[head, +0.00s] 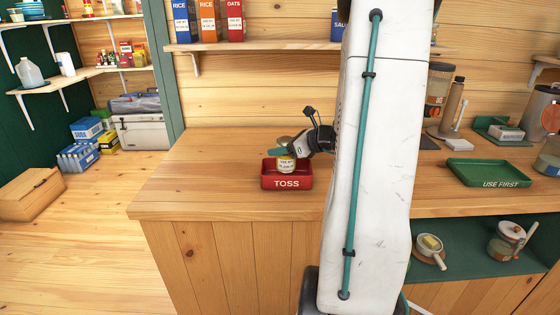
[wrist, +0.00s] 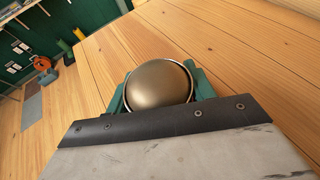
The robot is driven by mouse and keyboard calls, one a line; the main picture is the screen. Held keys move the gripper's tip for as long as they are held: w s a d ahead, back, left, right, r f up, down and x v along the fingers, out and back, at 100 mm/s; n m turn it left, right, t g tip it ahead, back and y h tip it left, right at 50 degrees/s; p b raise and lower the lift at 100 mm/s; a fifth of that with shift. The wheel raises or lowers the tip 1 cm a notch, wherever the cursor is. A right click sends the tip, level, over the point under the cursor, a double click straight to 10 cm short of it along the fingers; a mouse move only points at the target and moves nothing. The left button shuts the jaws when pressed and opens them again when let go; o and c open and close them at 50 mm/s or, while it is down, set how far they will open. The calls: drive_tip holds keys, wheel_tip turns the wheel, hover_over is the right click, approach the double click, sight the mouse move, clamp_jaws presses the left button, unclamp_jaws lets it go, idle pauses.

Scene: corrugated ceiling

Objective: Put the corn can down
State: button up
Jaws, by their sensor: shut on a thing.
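My gripper (head: 278,152) is shut on the corn can (head: 286,165). The can has a pale label, too small to read, and a gold top. In the head view it stands about upright at the red tray marked TOSS (head: 287,183), its lower end hidden behind the tray's front wall; whether it touches the tray floor I cannot tell. In the wrist view the can's bulging gold top (wrist: 160,85) sits between the green fingers of my gripper (wrist: 160,92).
A green tray marked USE FIRST (head: 500,183) lies on the counter to the right. The wooden counter (head: 205,170) is clear left of the red tray. A shelf (head: 270,47) with several boxes hangs behind. Jars and a bottle (head: 452,103) stand beyond my arm.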

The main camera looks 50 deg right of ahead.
sight(282, 159)
drive_tip(key=shift+f, duration=2)
drive_tip(key=shift+f, duration=0.1)
drive_tip(key=o, duration=1.2)
drive_tip(key=shift+c, duration=0.2)
